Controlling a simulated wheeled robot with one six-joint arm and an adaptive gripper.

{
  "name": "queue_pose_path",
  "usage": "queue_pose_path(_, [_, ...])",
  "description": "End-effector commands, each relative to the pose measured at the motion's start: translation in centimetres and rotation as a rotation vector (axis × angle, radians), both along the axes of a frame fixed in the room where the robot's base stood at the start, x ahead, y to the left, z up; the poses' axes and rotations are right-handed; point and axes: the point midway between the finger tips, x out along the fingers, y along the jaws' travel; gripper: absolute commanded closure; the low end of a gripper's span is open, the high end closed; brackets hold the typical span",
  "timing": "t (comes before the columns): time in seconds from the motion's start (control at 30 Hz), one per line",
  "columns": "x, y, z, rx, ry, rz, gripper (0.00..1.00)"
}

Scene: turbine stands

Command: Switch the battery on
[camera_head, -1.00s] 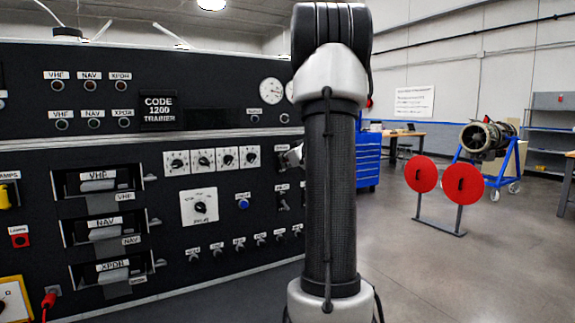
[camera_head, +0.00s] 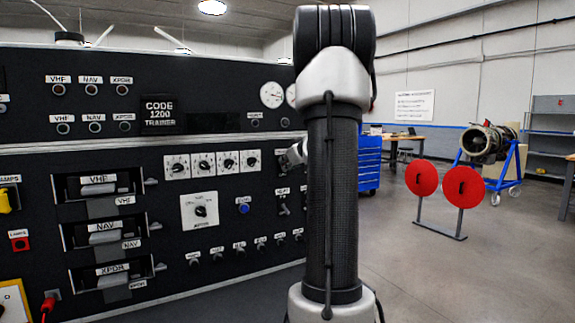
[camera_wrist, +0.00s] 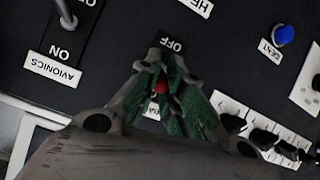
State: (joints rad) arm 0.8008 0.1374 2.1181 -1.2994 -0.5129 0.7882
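The black trainer panel (camera_head: 100,150) fills the left of the head view. Part of my gripper (camera_head: 296,155) shows there beside my arm, close to the panel's right part. In the wrist view my gripper (camera_wrist: 164,66) has its two green-padded fingers drawn close together over the panel. A small red tip (camera_wrist: 160,88) shows between them, and an OFF label (camera_wrist: 172,43) lies just past the fingertips. The fingers cover most of this switch and part of a white label, so I cannot read its name. I cannot tell whether the fingers touch the red tip.
A toggle switch (camera_wrist: 66,12) marked ON and AVIONICS is at upper left in the wrist view. A blue IDENT button (camera_wrist: 284,34) and several dark knobs (camera_wrist: 262,138) are at right. Two red discs (camera_head: 463,187) on a stand and open floor lie right of my arm.

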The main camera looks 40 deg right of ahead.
Motion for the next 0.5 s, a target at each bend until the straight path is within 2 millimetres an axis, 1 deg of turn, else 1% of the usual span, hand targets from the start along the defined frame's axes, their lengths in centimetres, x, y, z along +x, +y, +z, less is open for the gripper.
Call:
queue_pose_path(0.03, [-0.1,0.0,-0.4,0.003,0.006,-0.001,0.68])
queue_pose_path(0.07, [-0.1,0.0,-0.4,0.003,0.005,-0.001,0.66])
queue_pose_path(0.37, [-0.1,0.0,-0.1,0.001,0.003,-0.001,0.66])
queue_pose_path(0.5, [-1.1,0.2,0.5,-0.001,0.002,-0.002,0.66])
